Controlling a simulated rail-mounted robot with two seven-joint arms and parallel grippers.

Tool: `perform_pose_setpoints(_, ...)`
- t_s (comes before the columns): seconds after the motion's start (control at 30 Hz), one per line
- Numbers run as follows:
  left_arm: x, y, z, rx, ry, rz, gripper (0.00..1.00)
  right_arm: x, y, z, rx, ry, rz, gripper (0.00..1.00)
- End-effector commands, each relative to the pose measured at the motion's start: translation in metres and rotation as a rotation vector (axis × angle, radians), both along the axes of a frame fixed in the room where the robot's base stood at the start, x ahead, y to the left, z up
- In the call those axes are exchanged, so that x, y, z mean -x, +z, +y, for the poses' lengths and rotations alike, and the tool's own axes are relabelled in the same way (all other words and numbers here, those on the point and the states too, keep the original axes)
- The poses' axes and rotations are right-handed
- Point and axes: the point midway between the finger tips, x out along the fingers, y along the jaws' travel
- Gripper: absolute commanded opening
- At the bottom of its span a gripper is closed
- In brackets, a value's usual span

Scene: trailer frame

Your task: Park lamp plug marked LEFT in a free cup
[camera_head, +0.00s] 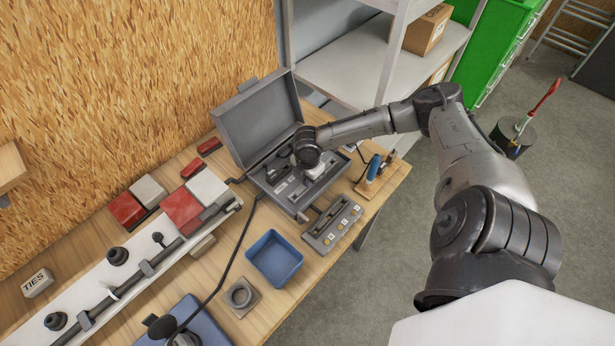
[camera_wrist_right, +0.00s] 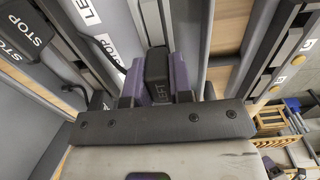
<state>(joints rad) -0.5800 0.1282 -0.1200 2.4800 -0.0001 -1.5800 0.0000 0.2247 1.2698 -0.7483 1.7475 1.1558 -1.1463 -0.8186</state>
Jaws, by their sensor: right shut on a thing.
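My right gripper (camera_head: 307,163) is down inside an open grey case (camera_head: 243,120) on the bench, and the arm hides most of its fingers in the head view. In the right wrist view, the purple fingers (camera_wrist_right: 157,85) are shut on a dark block-shaped plug (camera_wrist_right: 157,68) marked LEFT. The plug sits between the fingertips with its label facing the camera. Grey slots with labels reading STOP and LEFT lie around it. A grey panel (camera_head: 333,222) with several yellow-marked spots lies in front of the case. My left gripper is not in view.
A blue bin (camera_head: 275,258) and a square block with a round cup (camera_head: 241,296) stand nearer on the bench. A white beam (camera_head: 90,285) with dark cable and round fittings runs along the left. An upright blue-handled tool (camera_head: 374,168) is right of the case.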

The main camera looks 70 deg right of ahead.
Motion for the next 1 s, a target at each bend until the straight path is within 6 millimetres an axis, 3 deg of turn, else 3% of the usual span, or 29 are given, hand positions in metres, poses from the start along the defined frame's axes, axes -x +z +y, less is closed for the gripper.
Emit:
perform_pose_setpoints(0.67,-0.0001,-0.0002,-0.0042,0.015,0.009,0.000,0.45,0.0002,-0.0084,-0.0002,0.000,0.000,0.000,0.02)
perform_pose_setpoints(0.7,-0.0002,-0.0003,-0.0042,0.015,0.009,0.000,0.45,0.0001,-0.0084,-0.0001,0.000,0.000,0.000,0.23)
perform_pose_setpoints(1.0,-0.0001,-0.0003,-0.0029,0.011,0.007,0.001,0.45,0.0001,-0.0083,-0.0001,0.000,0.000,0.000,0.50)
